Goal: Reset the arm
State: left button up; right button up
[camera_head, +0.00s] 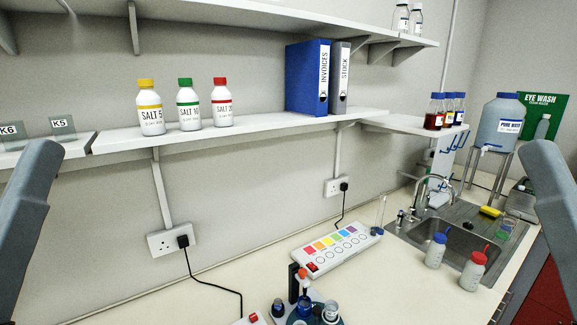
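The task names an arm and no other object. My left arm shows as a grey link at the left edge of the head view, and my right arm as a grey link at the right edge. Both links are raised in front of the shelf and bench. The fingertips of both grippers are outside the picture, so I cannot see whether they are open or hold anything.
Salt bottles (190,111) and binders (308,78) stand on the lower shelf (260,128). The bench (220,292) holds a coloured-button panel (336,248), small vessels (304,308), two wash bottles (436,251) and a sink (460,240). The bench's left part is clear.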

pick_arm(q)
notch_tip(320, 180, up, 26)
jog(key=p, duration=2.3)
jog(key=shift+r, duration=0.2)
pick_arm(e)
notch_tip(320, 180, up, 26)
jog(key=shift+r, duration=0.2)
pick_arm(q)
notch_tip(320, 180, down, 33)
jog(key=b, duration=3.2)
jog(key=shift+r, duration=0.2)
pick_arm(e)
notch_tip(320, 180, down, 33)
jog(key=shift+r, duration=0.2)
